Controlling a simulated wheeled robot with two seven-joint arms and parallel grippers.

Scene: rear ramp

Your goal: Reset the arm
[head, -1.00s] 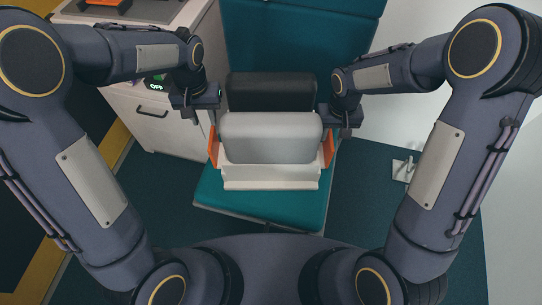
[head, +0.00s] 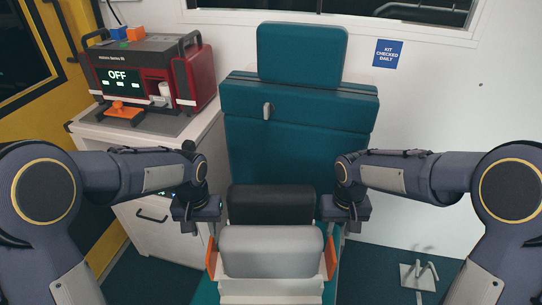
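My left gripper (head: 197,212) hangs just left of a black block (head: 271,204) above the teal chair's seat. My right gripper (head: 346,210) hangs just right of the same block. The two arms are bent inward, roughly mirroring each other. The fingers are small, dark and partly hidden, so I cannot tell whether they are open or shut. A light grey padded block (head: 271,250) with an orange piece on each side (head: 211,258) sits in front of the black one. I cannot tell whether either gripper touches these things.
A teal chair (head: 300,120) with a headrest stands against the white wall. On the left, a white cabinet (head: 150,228) carries a red and grey device (head: 150,75) showing "OFF". A metal bracket (head: 418,276) is at the lower right. Dark floor shows on both sides.

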